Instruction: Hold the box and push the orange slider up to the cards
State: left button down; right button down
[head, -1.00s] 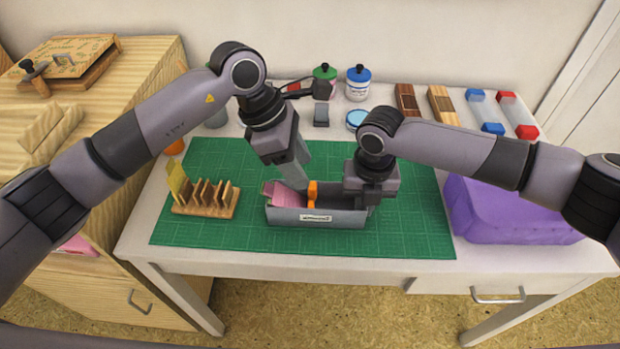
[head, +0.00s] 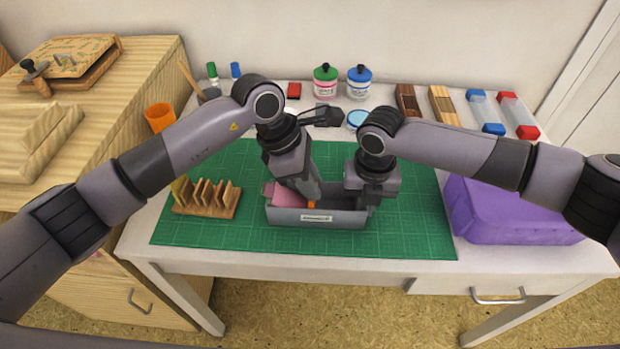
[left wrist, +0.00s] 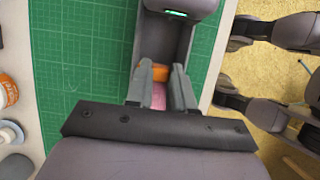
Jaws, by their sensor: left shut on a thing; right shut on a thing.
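The grey box (head: 290,217) sits on the green mat, with a pale label on its front. Pink cards (head: 283,198) lean in its left part; they also show in the left wrist view (left wrist: 156,98). The orange slider (head: 311,204) is mostly hidden behind my left gripper (head: 313,196). In the left wrist view the fingers are on both sides of the orange slider (left wrist: 153,72), shut on it. My right gripper (head: 371,205) is shut on the right end of the box; its fingertips are mostly hidden.
A wooden rack (head: 207,199) stands left of the box on the green mat (head: 400,238). A purple case (head: 510,212) lies to the right. Bottles, inkpads and trays line the back of the table. The mat in front of the box is clear.

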pick_arm(q)
jog(key=shift+w+a, duration=0.1)
jog(key=shift+a, duration=1.6)
jog(key=c, duration=1)
grip_release()
jog(key=shift+o, duration=0.2)
jog(key=v, duration=1.2)
pick_arm(e)
jog(key=c, duration=1.2)
grip_release()
